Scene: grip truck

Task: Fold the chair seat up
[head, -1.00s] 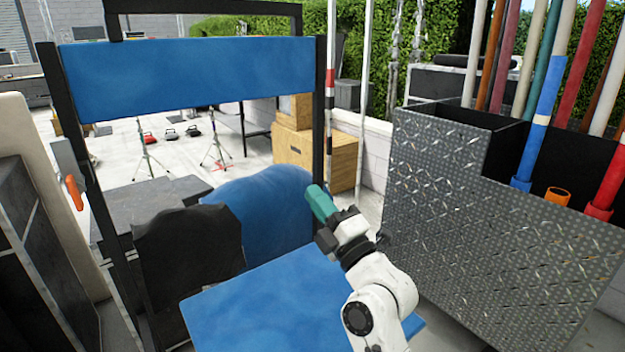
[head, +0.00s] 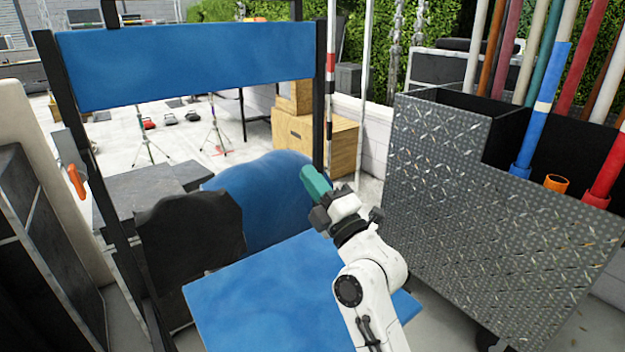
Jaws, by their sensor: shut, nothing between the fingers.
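The folding chair has a blue upper backrest (head: 190,62) on a black frame. Its blue seat (head: 265,300) is down, lying roughly flat at the bottom middle of the head view. My gripper (head: 314,180), with teal fingers, is shut and empty. It shows above the seat's far right edge, in front of a rounded blue shape (head: 265,195) behind the seat. My white arm hides the right part of the seat. I cannot tell whether my fingers touch anything.
A diamond-plate metal bin (head: 440,185) holding several coloured poles stands close on the right. A black cloth-like thing (head: 188,240) hangs left of the seat. Wooden boxes (head: 315,145) stand behind. A dark cabinet (head: 40,240) is at the left edge.

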